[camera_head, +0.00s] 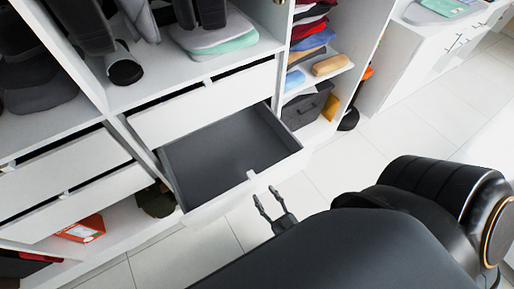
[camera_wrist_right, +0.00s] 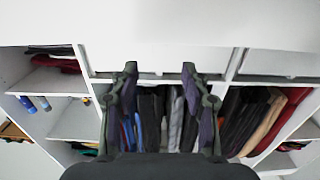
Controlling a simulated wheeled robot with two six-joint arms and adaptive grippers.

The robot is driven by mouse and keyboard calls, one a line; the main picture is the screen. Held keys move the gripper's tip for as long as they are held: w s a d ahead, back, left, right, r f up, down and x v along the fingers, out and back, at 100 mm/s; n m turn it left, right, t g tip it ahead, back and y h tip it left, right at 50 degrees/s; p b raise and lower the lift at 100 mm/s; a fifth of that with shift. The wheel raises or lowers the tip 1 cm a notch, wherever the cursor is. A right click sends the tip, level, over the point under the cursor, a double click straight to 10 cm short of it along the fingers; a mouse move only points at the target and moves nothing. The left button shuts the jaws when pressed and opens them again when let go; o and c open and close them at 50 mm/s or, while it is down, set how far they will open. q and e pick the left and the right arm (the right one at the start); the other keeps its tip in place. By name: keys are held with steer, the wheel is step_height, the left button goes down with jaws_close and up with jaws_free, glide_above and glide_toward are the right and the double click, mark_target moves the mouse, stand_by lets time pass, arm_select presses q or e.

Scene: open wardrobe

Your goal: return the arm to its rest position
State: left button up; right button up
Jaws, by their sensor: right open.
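My right gripper (camera_head: 266,194) is in front of an open drawer (camera_head: 205,200) of the white wardrobe (camera_head: 112,94), close to the drawer's front panel. Its two fingers are apart and nothing is between them. In the right wrist view the gripper (camera_wrist_right: 160,70) also shows open and empty, with a white panel and hanging clothes behind it. I cannot tell from the head view whether a fingertip touches the drawer front. My right arm (camera_head: 350,250) fills the lower right of the head view. My left gripper is not in view.
The open drawer has an empty dark interior and sticks out over the floor. Shelves with folded clothes (camera_head: 312,42) and a dark grey box (camera_head: 305,106) stand to its right. An orange box (camera_head: 82,229) lies on a low shelf at left. Tiled floor (camera_head: 345,165) is clear at right.

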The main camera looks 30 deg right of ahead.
steer(key=s, duration=0.3)
steer(key=shift+w, duration=0.1)
stand_by(0.3)
